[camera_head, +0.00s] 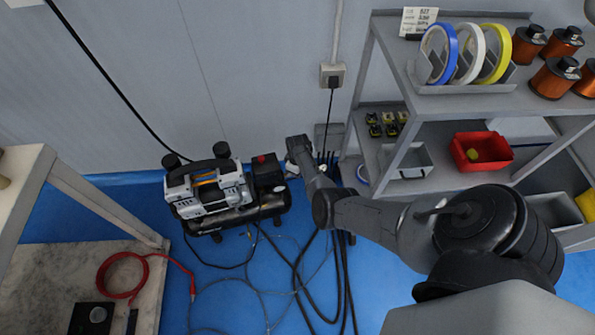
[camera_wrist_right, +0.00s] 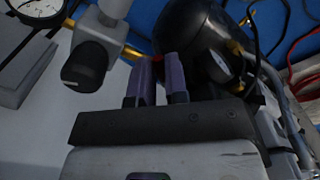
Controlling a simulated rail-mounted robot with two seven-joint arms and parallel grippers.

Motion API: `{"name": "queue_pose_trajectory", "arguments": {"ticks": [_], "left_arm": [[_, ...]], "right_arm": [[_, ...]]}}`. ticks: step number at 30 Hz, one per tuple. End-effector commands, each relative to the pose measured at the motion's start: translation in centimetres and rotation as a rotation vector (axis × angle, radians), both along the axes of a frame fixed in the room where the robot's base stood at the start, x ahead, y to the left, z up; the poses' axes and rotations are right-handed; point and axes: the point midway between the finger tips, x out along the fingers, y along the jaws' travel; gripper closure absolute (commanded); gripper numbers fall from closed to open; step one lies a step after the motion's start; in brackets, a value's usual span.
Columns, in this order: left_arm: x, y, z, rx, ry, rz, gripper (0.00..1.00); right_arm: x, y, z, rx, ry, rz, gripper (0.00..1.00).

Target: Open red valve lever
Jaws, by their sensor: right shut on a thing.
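The air compressor (camera_head: 215,190) stands on the blue floor by the wall in the head view. My right arm reaches to its right end, and its gripper is not clearly visible there. In the right wrist view, my right gripper (camera_wrist_right: 158,78) has its two purple fingers close together. A small bit of red, the valve lever (camera_wrist_right: 157,58), shows at the fingertips; the fingers hide most of it. The gripper is shut on it. Brass fittings show on both sides. How far the lever is turned cannot be told. My left gripper is not in view.
In the right wrist view, a black regulator knob (camera_wrist_right: 85,65), a large gauge (camera_wrist_right: 28,28) and a small gauge (camera_wrist_right: 222,66) are close by. Hoses (camera_head: 300,270) lie on the floor. A shelf rack (camera_head: 430,105) stands right; a table (camera_head: 22,185) stands left.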

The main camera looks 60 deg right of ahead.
Motion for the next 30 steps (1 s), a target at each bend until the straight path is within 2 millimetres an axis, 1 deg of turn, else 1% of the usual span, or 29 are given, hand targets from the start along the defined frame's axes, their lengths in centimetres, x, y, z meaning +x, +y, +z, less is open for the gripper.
{"name": "queue_pose_trajectory", "arguments": {"ticks": [1, 3, 10, 14, 22, 30], "left_arm": [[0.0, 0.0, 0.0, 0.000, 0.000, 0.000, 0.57], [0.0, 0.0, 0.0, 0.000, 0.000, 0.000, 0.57], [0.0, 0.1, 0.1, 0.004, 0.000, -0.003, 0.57], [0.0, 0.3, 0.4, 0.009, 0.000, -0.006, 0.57], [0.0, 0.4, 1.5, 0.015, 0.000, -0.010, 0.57], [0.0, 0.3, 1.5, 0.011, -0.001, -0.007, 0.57]], "right_arm": [[0.0, 0.0, 0.0, 0.000, 0.000, 0.000, 0.94], [0.0, 0.0, 0.0, 0.000, 0.000, 0.000, 1.00], [0.0, 0.0, 0.0, -0.001, 0.000, 0.006, 1.00], [0.0, -0.2, 0.1, -0.002, 0.001, 0.040, 1.00], [0.0, -0.9, 0.1, -0.001, 0.004, 0.217, 1.00], [0.3, -1.7, -0.1, -0.002, 0.003, 0.448, 1.00]]}}
